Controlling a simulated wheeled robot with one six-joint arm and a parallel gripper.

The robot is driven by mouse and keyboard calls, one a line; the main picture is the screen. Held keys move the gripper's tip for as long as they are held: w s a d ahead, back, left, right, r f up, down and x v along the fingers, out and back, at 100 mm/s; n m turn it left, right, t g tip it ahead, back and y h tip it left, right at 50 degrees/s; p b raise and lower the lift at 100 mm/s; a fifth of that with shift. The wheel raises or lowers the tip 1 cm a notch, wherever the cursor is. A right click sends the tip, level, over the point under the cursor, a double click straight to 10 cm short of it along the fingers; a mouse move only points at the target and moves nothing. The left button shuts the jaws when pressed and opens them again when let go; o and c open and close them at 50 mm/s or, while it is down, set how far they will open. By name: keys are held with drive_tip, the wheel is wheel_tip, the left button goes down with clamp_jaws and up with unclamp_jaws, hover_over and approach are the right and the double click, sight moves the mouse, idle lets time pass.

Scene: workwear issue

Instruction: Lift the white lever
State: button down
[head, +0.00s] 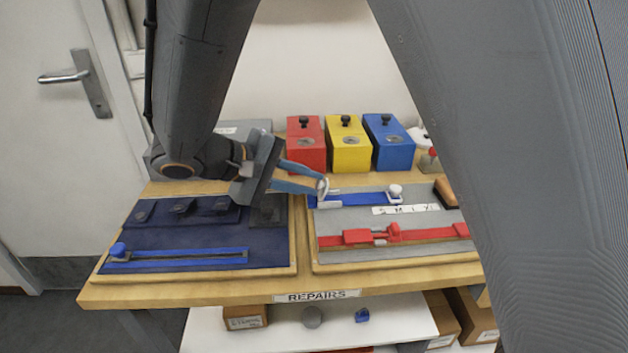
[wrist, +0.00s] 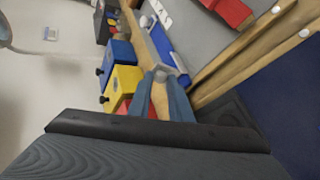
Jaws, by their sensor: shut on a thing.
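The white lever (head: 329,205) is a small pale piece at the left end of a blue strip (head: 362,199) on the grey right-hand board. My gripper (head: 322,187) reaches in from the left with blue fingers, its pale tips closed on the lever at that end. The tips hide most of the lever, so its angle is hard to tell. In the wrist view the gripper (wrist: 158,76) has its fingertips together by the end of the blue strip (wrist: 165,48).
A white knob (head: 395,190) stands at the strip's right end. A red latch (head: 372,235) lies in front. Red (head: 306,146), yellow (head: 347,146) and blue (head: 389,144) boxes stand close behind. A dark blue board (head: 195,262) with fittings lies left.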

drive_tip(key=shift+a+f+n+h, duration=0.3)
drive_tip(key=shift+a+f+h, duration=0.25)
drive_tip(key=shift+h, duration=0.45)
drive_tip(key=c, duration=1.6)
unclamp_jaws()
drive_tip(key=shift+c, duration=0.2)
drive_tip(key=shift+r, duration=0.1)
drive_tip(key=shift+a, duration=0.1)
drive_tip(key=shift+b+v, duration=0.6)
drive_tip(key=shift+v, duration=3.25)
drive_tip(key=shift+s, duration=0.2)
